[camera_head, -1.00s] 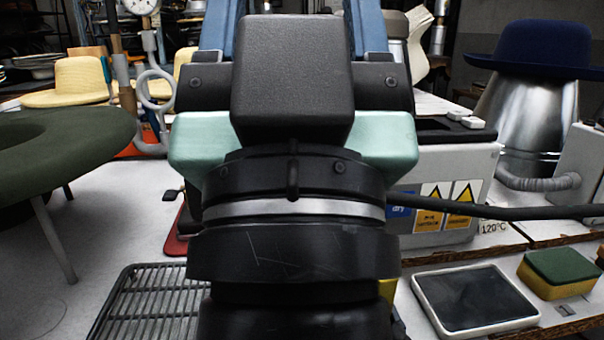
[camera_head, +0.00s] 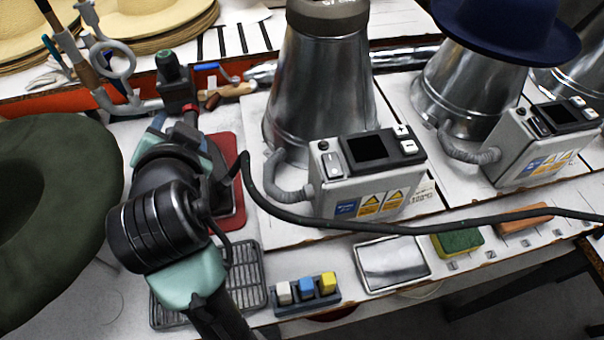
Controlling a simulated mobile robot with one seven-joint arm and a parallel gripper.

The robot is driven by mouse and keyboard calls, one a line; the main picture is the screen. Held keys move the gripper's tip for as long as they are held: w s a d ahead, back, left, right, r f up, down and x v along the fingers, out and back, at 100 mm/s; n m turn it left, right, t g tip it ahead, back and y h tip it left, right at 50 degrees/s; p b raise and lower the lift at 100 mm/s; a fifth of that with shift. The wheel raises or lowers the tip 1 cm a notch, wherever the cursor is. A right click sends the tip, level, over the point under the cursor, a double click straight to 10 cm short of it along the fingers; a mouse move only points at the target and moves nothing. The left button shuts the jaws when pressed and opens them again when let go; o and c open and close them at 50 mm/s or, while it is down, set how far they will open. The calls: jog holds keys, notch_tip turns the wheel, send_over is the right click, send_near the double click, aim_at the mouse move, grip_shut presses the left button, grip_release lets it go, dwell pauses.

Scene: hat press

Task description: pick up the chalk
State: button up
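Three short chalk-like blocks stand in a row in a small dark blue holder (camera_head: 308,303) near the table's front edge: a white one (camera_head: 284,292), a blue one (camera_head: 307,287) and a yellow one (camera_head: 327,283). My black and teal arm (camera_head: 157,226) rises left of them, over a wire rack. I cannot make out my gripper's fingers; the far end of my arm is partly hidden by its own links. I see nothing clearly held. The arm's visible links are apart from the chalk holder.
A dark cable (camera_head: 345,224) crosses above the table behind the holder. The wire rack (camera_head: 246,275) is left of the holder; a framed pad (camera_head: 393,264) and a green-yellow sponge (camera_head: 458,242) are to its right. A grey control box (camera_head: 368,185), metal cones and a green hat (camera_head: 50,200) stand around.

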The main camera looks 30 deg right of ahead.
jog(key=s+d+f+m+g+h+p, duration=0.1)
jog(key=s+f+m+g+p, duration=0.25)
jog(key=s+g+p, duration=0.5)
jog(key=m+g+h+p, duration=0.1)
jog(key=m+g+p, duration=0.5)
jog(key=p, duration=0.8)
send_near(300, 284)
jog(key=shift+m+t, duration=0.25)
jog(key=shift+m, duration=0.2)
jog(key=x, duration=0.6)
jog(key=shift+s+d+f+p, duration=0.1)
jog(key=shift+s+f+p, duration=0.05)
jog(key=shift+f+p, duration=0.15)
jog(key=shift+p+x, duration=0.65)
jog(key=shift+x, duration=2.2)
jog(key=shift+s, duration=0.1)
grip_shut()
